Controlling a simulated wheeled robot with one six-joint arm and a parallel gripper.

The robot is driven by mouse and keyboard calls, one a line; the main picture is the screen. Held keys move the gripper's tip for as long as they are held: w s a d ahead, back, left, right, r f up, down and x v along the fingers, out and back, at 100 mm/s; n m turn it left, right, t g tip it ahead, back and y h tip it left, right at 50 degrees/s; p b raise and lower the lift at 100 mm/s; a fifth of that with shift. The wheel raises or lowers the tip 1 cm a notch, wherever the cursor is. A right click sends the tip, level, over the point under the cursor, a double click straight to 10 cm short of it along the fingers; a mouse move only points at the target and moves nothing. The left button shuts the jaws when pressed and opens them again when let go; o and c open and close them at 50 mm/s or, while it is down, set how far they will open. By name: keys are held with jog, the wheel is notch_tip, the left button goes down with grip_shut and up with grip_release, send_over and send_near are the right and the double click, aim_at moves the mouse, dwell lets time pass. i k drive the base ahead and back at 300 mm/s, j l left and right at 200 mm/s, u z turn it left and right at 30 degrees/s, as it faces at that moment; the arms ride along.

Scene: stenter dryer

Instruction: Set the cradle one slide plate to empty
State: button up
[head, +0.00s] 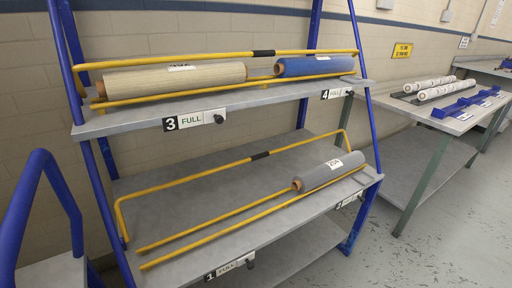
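The cradle one slide plate (230,267) sits on the front edge of the lower rack shelf, near the bottom of the head view. It shows the number 1 and the word FULL, with a dark knob (250,264) at its right end. Above it, the left part of the lower yellow cradle rails (185,233) holds no roll. A grey fabric roll (330,172) with a paper label lies on the right part of these rails, above the plate marked 2 (348,200), whose word is too small to read. My gripper is not in view.
The upper shelf holds a cream roll (175,79) over plate 3 (194,121) and a blue roll (314,66) over plate 4 (338,93); both plates read FULL. Blue posts (107,168) frame the rack. A side table (432,113) with white rolls stands right. Floor (455,235) is clear at lower right.

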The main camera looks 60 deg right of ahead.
aim_at(245, 259)
jog(key=k+l+z, duration=0.15)
jog(key=k+l, duration=0.15)
jog(key=k+l+z, duration=0.2)
jog(key=l, duration=0.2)
jog(key=k+l+z, duration=0.15)
jog(key=k+l, duration=0.2)
